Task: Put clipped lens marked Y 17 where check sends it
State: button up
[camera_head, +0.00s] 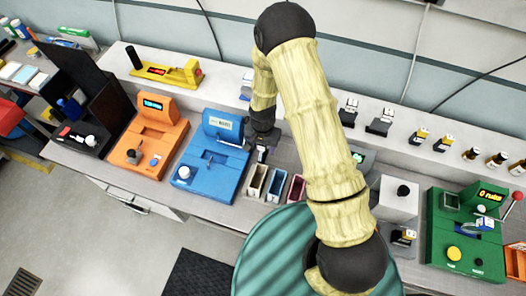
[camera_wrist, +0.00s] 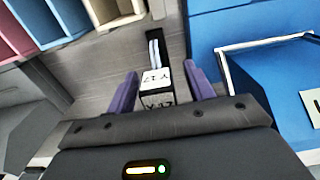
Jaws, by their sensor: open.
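In the head view my gripper (camera_head: 263,140) is low beside the blue machine (camera_head: 212,160), which has a raised screen too small to read.
Beige (camera_head: 256,181), blue (camera_head: 277,185) and pink (camera_head: 296,187) open bins stand just right of the gripper. An orange machine (camera_head: 150,145) stands left, a green machine (camera_head: 466,240) far right. A yellow device (camera_head: 165,72) and several small clipped parts sit on the back shelf.

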jog(key=shift+c, duration=0.4)
grip_shut()
jog(key=shift+r, duration=0.15)
notch_tip(320, 180, up, 10)
jog(key=b, duration=0.3)
dwell(0.5)
